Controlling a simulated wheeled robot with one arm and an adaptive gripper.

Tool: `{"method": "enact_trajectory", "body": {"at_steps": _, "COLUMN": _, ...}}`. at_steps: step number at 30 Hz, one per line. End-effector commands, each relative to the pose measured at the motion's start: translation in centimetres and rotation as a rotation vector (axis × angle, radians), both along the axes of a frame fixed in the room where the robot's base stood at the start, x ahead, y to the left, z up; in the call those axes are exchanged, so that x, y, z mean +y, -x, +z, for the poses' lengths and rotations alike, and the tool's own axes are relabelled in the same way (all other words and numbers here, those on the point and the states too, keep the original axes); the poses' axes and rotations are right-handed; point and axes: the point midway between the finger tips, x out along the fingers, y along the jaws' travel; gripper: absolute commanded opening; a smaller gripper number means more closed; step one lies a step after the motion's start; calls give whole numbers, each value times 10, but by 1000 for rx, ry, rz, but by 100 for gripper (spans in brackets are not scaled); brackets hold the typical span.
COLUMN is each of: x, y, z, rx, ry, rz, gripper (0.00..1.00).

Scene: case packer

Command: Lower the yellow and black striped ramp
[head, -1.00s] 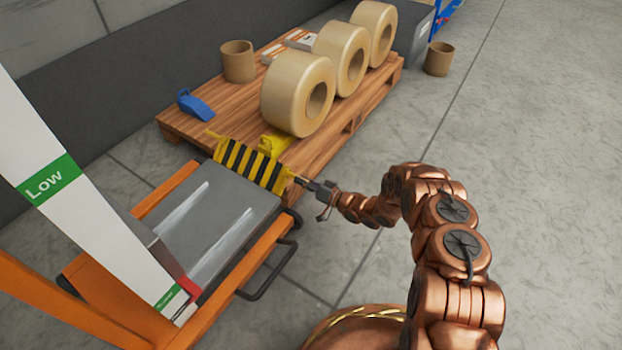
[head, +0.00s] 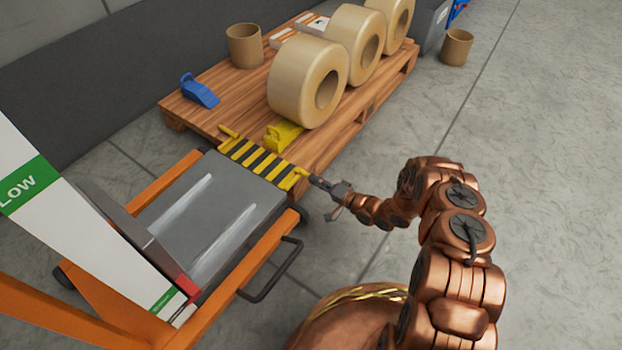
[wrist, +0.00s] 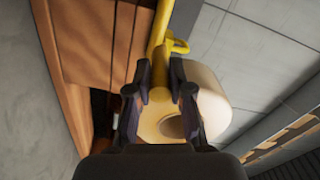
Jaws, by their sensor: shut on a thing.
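The yellow and black striped ramp (head: 258,160) lies nearly flat at the far end of the grey lift platform (head: 205,215), bridging toward the wooden pallet. My gripper (head: 313,180) is at the ramp's right side, shut on its yellow handle. In the wrist view my gripper (wrist: 160,95) has its fingers on both sides of the yellow handle (wrist: 158,65). The striped face of the ramp is not seen in the wrist view.
The wooden pallet (head: 225,110) holds large tan rolls (head: 308,82), a cardboard core (head: 244,46), a blue wedge (head: 198,90) and a yellow wedge (head: 283,135). The lift has an orange frame (head: 235,285) and a black side handle (head: 275,275). Open floor lies at the right.

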Motion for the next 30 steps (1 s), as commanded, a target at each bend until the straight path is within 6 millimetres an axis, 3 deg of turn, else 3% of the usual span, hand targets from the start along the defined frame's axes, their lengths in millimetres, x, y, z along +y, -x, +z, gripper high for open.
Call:
{"method": "enact_trajectory", "body": {"at_steps": 17, "x": -4, "y": -1, "z": -4, "rx": 0, "ry": 5, "rz": -8, "gripper": 0}}
{"method": "enact_trajectory", "body": {"at_steps": 18, "x": -4, "y": -1, "z": -4, "rx": 0, "ry": 5, "rz": -8, "gripper": 23}}
{"method": "enact_trajectory", "body": {"at_steps": 24, "x": -5, "y": -1, "z": -3, "rx": -1, "ry": 5, "rz": -8, "gripper": 44}}
{"method": "enact_trajectory", "body": {"at_steps": 30, "x": -5, "y": -1, "z": -3, "rx": -2, "ry": 4, "rz": -9, "gripper": 45}}
